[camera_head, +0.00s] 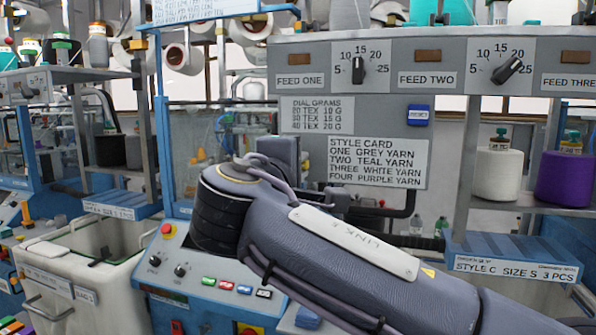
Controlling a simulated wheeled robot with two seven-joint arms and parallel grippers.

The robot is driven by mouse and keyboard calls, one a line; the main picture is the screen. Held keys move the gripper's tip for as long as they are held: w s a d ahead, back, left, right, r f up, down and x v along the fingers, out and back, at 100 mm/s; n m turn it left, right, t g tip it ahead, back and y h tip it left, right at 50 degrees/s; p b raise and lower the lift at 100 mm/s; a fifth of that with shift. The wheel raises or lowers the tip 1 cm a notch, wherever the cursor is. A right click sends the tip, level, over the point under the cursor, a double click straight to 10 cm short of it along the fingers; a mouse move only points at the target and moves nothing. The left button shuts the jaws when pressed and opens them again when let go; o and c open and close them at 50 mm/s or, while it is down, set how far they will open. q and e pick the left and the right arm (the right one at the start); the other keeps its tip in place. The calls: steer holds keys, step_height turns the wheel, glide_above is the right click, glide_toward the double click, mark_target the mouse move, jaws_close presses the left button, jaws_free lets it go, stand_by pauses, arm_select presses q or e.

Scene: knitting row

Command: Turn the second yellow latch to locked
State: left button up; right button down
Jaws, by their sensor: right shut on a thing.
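My right arm (340,255) comes in from the lower right and crosses the middle of the view in front of the knitting machine. The grey-purple housing around my right gripper shows only in small part behind the arm. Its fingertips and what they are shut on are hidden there. I cannot make out the second yellow latch; the arm covers that part of the machine. My left gripper is not in view.
A blue control panel (160,262) with a red stop button, black knobs and coloured buttons stands at lower left of the arm. A feed dial board (450,60) and style card (378,163) are behind. A cream bin (90,285) stands left; yarn cones (497,175) sit right.

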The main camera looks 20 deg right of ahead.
steer(key=shift+f, duration=0.1)
stand_by(0.3)
steer(key=c, duration=1.4)
jaws_free()
steer(key=v, duration=0.7)
steer(key=shift+s+a+b, duration=0.25)
steer(key=shift+s+b, duration=0.1)
steer(key=shift+b, duration=0.05)
